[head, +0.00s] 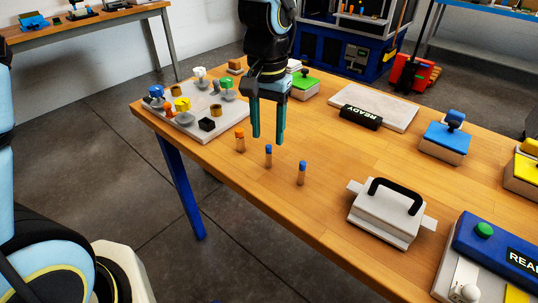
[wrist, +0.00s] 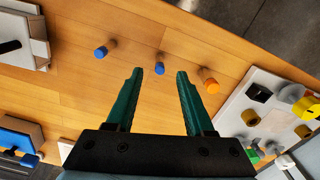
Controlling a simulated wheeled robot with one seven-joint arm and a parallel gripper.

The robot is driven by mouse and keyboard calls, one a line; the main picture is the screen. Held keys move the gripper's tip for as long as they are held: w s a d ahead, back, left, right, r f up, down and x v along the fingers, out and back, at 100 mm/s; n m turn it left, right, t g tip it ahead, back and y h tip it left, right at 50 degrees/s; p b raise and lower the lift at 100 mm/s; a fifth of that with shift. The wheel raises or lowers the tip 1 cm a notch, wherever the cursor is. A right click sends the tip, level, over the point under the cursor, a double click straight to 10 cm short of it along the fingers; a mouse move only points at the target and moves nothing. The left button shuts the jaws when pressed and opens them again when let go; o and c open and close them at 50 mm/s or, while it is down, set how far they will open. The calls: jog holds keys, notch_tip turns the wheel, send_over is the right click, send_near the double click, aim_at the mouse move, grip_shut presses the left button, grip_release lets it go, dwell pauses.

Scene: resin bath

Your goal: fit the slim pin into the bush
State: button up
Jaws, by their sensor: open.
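Three pins stand upright on the wooden table: one with an orange head (head: 240,140) that looks thicker, and two slimmer ones with blue heads, a middle one (head: 268,155) and a right one (head: 302,173). In the wrist view the middle blue-headed pin (wrist: 160,68) shows between my fingertips, just beyond them. My gripper (head: 268,139) is open and empty, pointing down above the table near the pins. Brass-coloured bushes, a rear one (head: 176,91) and a front one (head: 216,110), sit on the grey plate (head: 190,127) at the left. Which bush suits the slim pin I cannot tell.
The plate also carries yellow, white, green, blue and orange knobbed parts and a black block (head: 207,124). A white box with a black handle (head: 385,215) stands at the right, with a blue-topped block (head: 445,138) behind.

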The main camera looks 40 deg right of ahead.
aim_at(269, 145)
jog(key=f, duration=0.2)
jog(key=f+p, duration=0.1)
jog(key=f, duration=0.2)
jog(key=shift+w+d, duration=0.15)
jog(key=shift+d, duration=0.05)
grip_shut()
dwell(0.4)
